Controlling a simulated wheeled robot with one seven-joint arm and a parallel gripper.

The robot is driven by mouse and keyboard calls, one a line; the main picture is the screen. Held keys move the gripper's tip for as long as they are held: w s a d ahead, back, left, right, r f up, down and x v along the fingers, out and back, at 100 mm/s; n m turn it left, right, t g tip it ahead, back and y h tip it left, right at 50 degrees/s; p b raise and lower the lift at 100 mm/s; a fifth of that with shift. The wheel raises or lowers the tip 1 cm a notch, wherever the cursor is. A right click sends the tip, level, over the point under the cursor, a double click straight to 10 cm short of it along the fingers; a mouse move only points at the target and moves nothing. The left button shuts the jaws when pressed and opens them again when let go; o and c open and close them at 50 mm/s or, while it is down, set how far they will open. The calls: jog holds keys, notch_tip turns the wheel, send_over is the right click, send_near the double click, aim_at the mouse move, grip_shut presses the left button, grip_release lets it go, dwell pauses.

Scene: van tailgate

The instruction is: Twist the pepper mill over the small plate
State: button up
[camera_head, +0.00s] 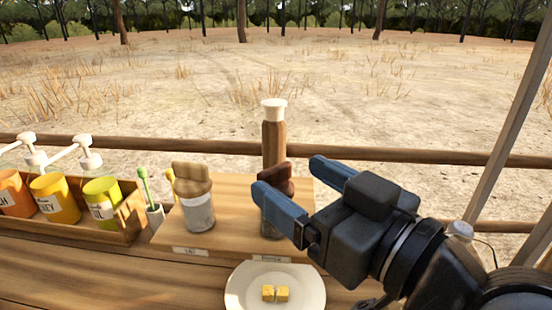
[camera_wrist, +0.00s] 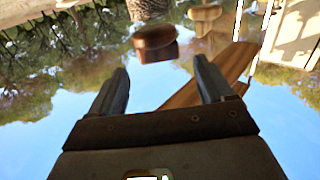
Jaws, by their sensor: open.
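The pepper mill (camera_head: 277,173) has a dark brown top and a grey, clear-looking body. It stands upright on the wooden shelf, and my near finger hides its middle. Its dark knob (camera_wrist: 155,43) shows in the wrist view, just beyond and between my fingertips. My gripper (camera_head: 290,176) is open and empty, its blue fingers spread near the mill's top; they also show in the wrist view (camera_wrist: 160,68). I cannot tell whether a finger touches the mill.
A similar mill with a light wood top (camera_head: 194,198) stands to the left. A tall wooden bottle with a white cap (camera_head: 273,130) stands behind. A wooden crate (camera_head: 100,236) with colored pump containers is at far left. A wooden rail (camera_head: 420,155) runs behind.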

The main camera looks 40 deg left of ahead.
aim_at(273, 175)
jog(key=shift+p+x, duration=0.3)
jog(key=shift+x, duration=2.2)
jog(key=c, duration=1)
jog(key=shift+o, duration=0.2)
jog(key=shift+r+m+t+p, duration=0.1)
jog(key=shift+m+t+p, duration=0.25)
jog(key=shift+p, duration=0.25)
jog(key=m+t+p, duration=0.1)
jog(key=p, duration=0.1)
jog(key=m+t+h+p, duration=0.1)
jog(key=t, duration=0.1)
jog(key=shift+r+h+p, duration=0.15)
jog(key=shift+h+p, duration=0.15)
jog(key=shift+p, duration=0.05)
jog(key=m+t+h+p, duration=0.3)
jog(key=t+p, duration=0.1)
jog(key=p, duration=0.1)
jog(key=shift+s+m+t, duration=0.1)
jog(key=shift+m+t, duration=0.15)
jog(key=shift+t, duration=0.1)
jog(key=shift+f+m+t+h+b, duration=0.2)
jog(key=shift+m+t+h+b, duration=0.1)
jog(key=shift+m+t+h, duration=0.25)
jog(key=shift+f+m+t+h+b, duration=0.2)
jog(key=shift+m+t+h+b, duration=0.1)
jog(key=shift+m+t+h, duration=0.25)
jog(key=m+t+h+b, duration=0.1)
jog(key=h+b, duration=0.2)
jog(key=shift+m, duration=0.4)
